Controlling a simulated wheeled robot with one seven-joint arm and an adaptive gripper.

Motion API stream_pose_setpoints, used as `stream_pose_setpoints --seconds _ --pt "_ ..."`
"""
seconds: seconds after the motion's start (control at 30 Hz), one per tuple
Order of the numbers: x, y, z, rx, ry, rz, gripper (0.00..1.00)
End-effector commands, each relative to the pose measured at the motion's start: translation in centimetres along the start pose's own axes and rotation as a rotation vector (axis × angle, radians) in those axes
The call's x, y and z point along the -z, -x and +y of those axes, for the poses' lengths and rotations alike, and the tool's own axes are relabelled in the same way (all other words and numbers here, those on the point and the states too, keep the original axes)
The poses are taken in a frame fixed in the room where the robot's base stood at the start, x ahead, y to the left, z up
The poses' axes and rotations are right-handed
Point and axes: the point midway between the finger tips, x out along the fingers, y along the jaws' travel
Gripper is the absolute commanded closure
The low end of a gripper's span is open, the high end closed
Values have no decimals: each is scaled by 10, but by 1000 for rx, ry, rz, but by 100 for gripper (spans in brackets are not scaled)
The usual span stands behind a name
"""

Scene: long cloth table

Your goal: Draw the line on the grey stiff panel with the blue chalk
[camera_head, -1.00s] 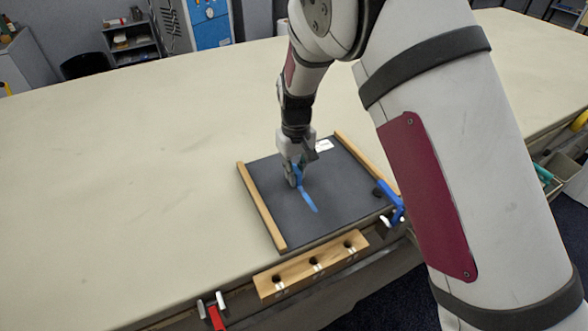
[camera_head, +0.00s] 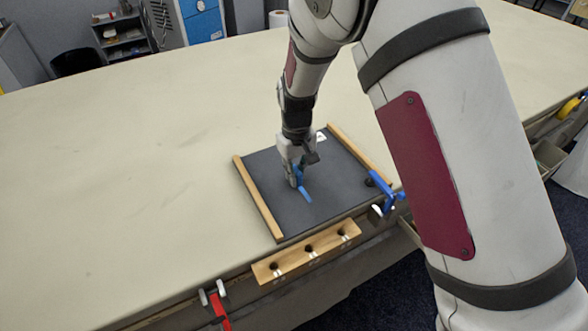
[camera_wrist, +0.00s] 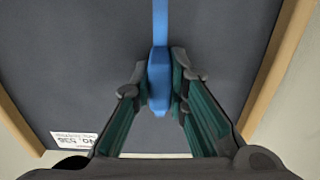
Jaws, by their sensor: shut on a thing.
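The grey panel (camera_head: 337,178) lies flat on the table between two wooden strips. My gripper (camera_head: 296,180) is over its middle, pointing down. In the wrist view, my gripper (camera_wrist: 160,97) is shut on the blue chalk (camera_wrist: 159,75), which sits between the two fingertips. A straight blue line (camera_head: 306,195) runs on the panel from beside the fingers toward the front edge. It also shows in the wrist view (camera_wrist: 160,20), running from the chalk to the top of the picture. Whether the chalk tip touches the panel is hard to tell.
Wooden strips border the panel at left (camera_head: 258,200) and right (camera_head: 358,154). A wooden holder with holes (camera_head: 292,260) is at the table's front edge, between a blue clamp (camera_head: 387,194) and a red clamp (camera_head: 220,310). The cloth table (camera_head: 130,180) is clear to the left.

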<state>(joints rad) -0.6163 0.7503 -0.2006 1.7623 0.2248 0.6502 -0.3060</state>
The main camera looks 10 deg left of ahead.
Motion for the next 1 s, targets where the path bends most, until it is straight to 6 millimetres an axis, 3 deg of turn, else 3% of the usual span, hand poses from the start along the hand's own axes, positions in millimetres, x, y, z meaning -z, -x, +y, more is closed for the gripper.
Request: stream_pose_setpoints --seconds 1.0 --pt "-32 -1 0 1 0 -5 100"
